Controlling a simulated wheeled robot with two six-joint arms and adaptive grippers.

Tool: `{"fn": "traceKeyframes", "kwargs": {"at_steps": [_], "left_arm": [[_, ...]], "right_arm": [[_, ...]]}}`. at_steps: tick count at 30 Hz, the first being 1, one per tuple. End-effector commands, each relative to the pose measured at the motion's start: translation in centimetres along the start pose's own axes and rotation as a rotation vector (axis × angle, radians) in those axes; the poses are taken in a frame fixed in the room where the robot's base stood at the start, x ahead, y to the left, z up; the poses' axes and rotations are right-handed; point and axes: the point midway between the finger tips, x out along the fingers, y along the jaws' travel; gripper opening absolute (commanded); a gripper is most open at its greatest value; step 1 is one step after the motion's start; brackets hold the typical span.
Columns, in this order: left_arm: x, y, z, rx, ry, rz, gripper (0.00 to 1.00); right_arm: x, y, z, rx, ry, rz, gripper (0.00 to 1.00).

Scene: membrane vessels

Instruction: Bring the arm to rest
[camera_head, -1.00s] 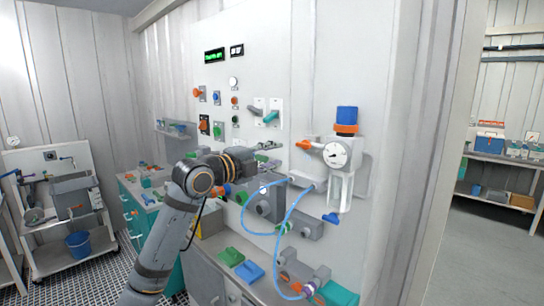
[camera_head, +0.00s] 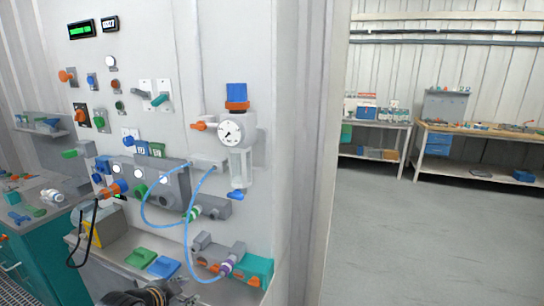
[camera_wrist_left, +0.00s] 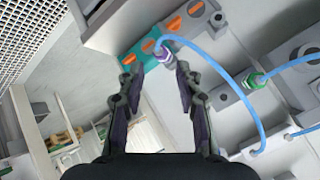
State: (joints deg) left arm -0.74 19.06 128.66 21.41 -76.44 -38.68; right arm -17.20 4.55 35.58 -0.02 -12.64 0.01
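My left arm shows only as a small dark piece, the left gripper (camera_head: 150,297), at the bottom edge of the head view, below the wall panel (camera_head: 285,130). In the left wrist view the two dark fingers of the left gripper (camera_wrist_left: 156,85) stand apart with nothing between them. Beyond the fingertips are a teal block (camera_wrist_left: 142,55) with orange parts and a purple hose fitting (camera_wrist_left: 165,52). They look apart from the fingers. My right gripper is in neither view.
The panel carries a gauge (camera_head: 230,131), blue hoses (camera_head: 187,225) and a teal-ended valve block (camera_head: 259,269). A green block (camera_head: 141,257) and a blue block (camera_head: 163,267) lie on the ledge. Workbenches (camera_head: 470,135) stand far right; the floor (camera_head: 430,240) there is clear.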

Motion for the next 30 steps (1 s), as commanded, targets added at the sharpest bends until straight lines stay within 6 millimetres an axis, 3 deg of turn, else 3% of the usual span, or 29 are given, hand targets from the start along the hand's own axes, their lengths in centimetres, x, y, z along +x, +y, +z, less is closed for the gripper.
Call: {"fn": "traceKeyframes", "kwargs": {"at_steps": [1,6,16,18,23,26,30], "left_arm": [[-0.1,3.0,2.4,-0.097,-0.065,0.036,0.35],[-1.8,9.7,8.6,-0.374,-0.266,0.079,0.35],[-7.7,18.4,16.9,-0.773,-0.602,0.041,0.35],[-5.0,18.9,18.3,-0.765,-0.603,0.045,0.35],[-0.6,21.0,21.9,-0.768,-0.625,0.054,0.35],[2.2,22.9,24.7,-0.771,-0.640,0.060,0.35],[5.9,26.8,29.8,-0.777,-0.669,0.072,0.35]], "right_arm": [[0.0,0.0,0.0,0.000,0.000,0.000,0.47],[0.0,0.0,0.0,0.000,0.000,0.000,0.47],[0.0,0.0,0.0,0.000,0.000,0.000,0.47],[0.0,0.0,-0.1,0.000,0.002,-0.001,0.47],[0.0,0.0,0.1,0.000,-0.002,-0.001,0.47],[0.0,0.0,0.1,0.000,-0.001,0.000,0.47],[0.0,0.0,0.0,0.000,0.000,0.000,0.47]]}}
